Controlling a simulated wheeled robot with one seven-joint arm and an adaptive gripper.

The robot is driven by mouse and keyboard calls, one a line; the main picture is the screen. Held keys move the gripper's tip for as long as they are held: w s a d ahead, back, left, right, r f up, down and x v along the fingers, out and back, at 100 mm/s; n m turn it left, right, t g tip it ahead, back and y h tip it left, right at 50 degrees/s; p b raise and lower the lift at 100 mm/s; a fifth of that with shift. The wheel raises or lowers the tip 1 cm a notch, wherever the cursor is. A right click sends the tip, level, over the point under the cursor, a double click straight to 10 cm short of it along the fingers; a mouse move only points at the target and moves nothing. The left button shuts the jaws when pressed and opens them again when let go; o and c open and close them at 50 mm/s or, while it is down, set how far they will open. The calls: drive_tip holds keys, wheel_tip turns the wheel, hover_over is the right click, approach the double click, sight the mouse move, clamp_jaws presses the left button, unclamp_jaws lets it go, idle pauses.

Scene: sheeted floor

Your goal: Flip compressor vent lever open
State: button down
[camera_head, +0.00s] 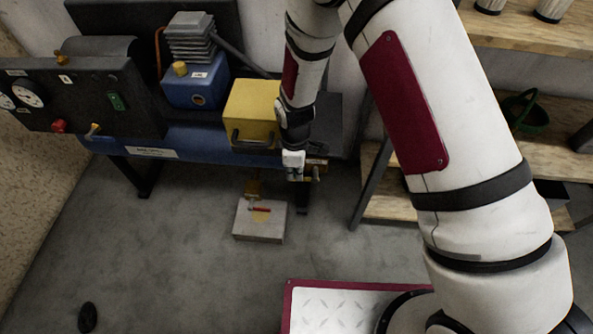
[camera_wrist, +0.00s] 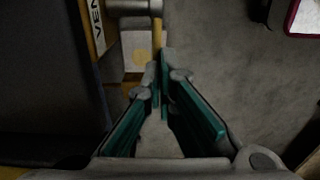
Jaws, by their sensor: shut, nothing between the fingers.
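The compressor has a blue tank (camera_head: 200,140) under a dark gauge panel. In the wrist view, a yellow plate lettered "VEN", its rest cut off, (camera_wrist: 97,25) is at the upper left, beside a metal fitting (camera_wrist: 135,8). A narrow yellowish bar (camera_wrist: 157,32), perhaps the vent lever, runs down from the fitting toward my fingertips. My gripper (camera_wrist: 160,62) is shut and empty, its tips just below the bar; I cannot tell if they touch. In the head view my gripper (camera_head: 293,170) is at the tank's right end, hiding part of the fittings.
A yellow box (camera_head: 252,112) sits on the tank. A red-handled part (camera_head: 260,209) is low, over a pale floor pad (camera_head: 258,232). Wooden shelves (camera_head: 385,207) stand to the right. Open grey floor lies in front; a small dark object (camera_head: 87,317) is at lower left.

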wheel_tip(320, 180, up, 12)
idle(0.8)
drive_tip(key=shift+d, duration=0.1)
drive_tip(key=shift+w+d+r+y+b, duration=0.3)
drive_tip(key=shift+r+y+b, duration=0.35)
drive_tip(key=shift+b, duration=0.35)
drive_tip(key=shift+w+d+r+y+b, duration=0.2)
drive_tip(key=shift+d+r+y+b, duration=0.3)
drive_tip(key=shift+y+b, duration=0.4)
drive_tip(key=shift+a, duration=0.1)
